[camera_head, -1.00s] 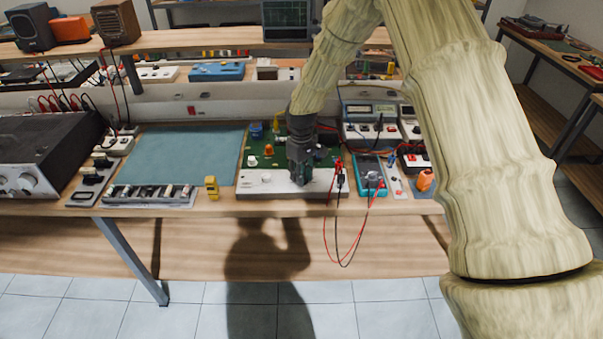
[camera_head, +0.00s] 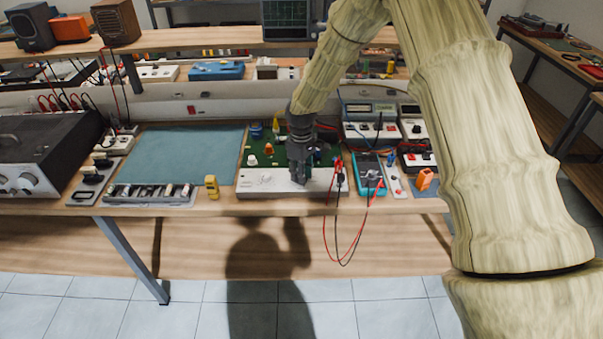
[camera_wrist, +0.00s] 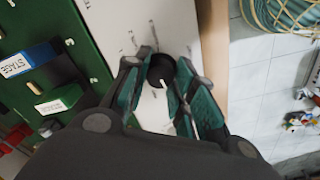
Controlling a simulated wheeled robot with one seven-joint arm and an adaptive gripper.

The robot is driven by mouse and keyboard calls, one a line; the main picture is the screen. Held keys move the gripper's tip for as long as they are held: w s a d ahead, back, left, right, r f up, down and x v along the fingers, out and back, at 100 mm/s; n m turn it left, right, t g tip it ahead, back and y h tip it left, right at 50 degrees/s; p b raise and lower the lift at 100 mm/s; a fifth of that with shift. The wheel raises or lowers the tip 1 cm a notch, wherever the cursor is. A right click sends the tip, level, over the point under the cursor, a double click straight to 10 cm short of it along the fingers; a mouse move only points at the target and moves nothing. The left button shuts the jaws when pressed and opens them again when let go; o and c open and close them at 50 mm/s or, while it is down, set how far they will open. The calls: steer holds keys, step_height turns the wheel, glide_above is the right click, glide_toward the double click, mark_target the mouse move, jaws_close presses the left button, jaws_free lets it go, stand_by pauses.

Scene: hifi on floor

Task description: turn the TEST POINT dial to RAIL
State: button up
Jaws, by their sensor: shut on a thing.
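The dial (camera_wrist: 160,68) is a round black knob with a thin white mark, on the white panel (camera_wrist: 122,20) in the wrist view. My gripper (camera_wrist: 161,76) has its teal-padded fingers closed on the dial, one on each side. The small lettering around the dial is too small to read, so I cannot tell which position it points at. In the head view my gripper (camera_head: 301,182) reaches down onto the white panel (camera_head: 262,183) at the front of the green board, and it hides the dial there.
The green board (camera_wrist: 75,30) carries a blue block labelled STAGE (camera_wrist: 28,62) and another white-labelled block (camera_wrist: 58,100). Red and black leads (camera_head: 338,215) hang over the bench edge to the right of my gripper. A teal meter (camera_head: 370,175) lies beyond them.

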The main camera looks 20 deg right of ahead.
steer(key=o, duration=0.9)
steer(key=shift+w+r, duration=0.15)
steer(key=shift+w, duration=0.05)
steer(key=shift+c, duration=0.2)
steer(key=shift+o, duration=1)
steer(key=shift+s, duration=0.1)
step_height(320, 180, up, 12)
steer(key=shift+f, duration=0.2)
